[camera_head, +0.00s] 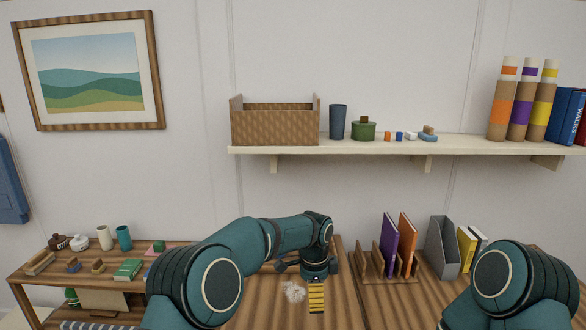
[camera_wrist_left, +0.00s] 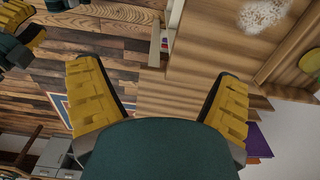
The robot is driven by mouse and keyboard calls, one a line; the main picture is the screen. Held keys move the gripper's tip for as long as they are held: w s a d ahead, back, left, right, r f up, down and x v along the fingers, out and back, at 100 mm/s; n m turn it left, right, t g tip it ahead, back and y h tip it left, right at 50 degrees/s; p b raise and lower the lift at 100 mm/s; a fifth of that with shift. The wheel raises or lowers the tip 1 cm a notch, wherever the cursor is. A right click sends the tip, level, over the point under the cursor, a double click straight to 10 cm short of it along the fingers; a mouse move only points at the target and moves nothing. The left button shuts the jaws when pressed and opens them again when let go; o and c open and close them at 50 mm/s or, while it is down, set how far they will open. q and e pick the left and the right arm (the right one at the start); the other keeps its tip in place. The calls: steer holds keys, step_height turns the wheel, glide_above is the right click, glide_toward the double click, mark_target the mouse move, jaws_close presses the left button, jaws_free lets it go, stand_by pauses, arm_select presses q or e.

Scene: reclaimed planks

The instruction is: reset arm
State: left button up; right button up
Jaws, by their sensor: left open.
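My left gripper (camera_head: 316,294) hangs over the plank table near the middle of the head view, its yellow-padded fingers pointing down. In the left wrist view my left gripper (camera_wrist_left: 158,78) has its two yellow fingers wide apart, with nothing between them. My right arm (camera_head: 510,285) shows at the lower right of the head view, but its gripper is outside that view. Yellow finger parts of my right gripper (camera_wrist_left: 28,36) show at the upper left of the left wrist view, cut off by the edge, and its opening is unclear.
A wooden rack (camera_head: 375,268) holds a purple book (camera_head: 389,243) and an orange book (camera_head: 407,243). A grey file holder (camera_head: 443,248) stands right of it. A pale patch (camera_head: 294,291) lies beside my left gripper. A shelf (camera_head: 360,146) with a basket (camera_head: 275,127) runs above.

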arm_select(q)
steer(key=s+a+f+n+h+b, duration=0.1)
steer(key=s+a+f+n, duration=0.25)
steer(key=f, duration=0.35)
steer(key=s+a+f+n+h+b, duration=0.1)
steer(key=s+a+f+n, duration=0.1)
steer(key=s+f+n, duration=0.3)
steer(key=s+a+f+n+h, duration=0.1)
steer(key=s+a+f+h, duration=0.15)
steer(key=f, duration=0.55)
steer(key=s+a+f+n+t+b, duration=0.1)
steer(key=s+a+n, duration=0.3)
steer(key=s, duration=0.4)
steer(key=s+a+f+n+t+b, duration=0.1)
steer(key=s+a+f+n, duration=0.2)
steer(key=s+n, duration=0.3)
steer(key=s+f+y, duration=0.1)
steer(key=s, duration=0.2)
steer(key=shift+a, duration=0.35)
arm_select(e)
step_height(320, 180, down, 5)
steer(key=shift+a+r, duration=0.1)
steer(key=shift+a, duration=0.05)
arm_select(q)
steer(key=shift+f, duration=0.1)
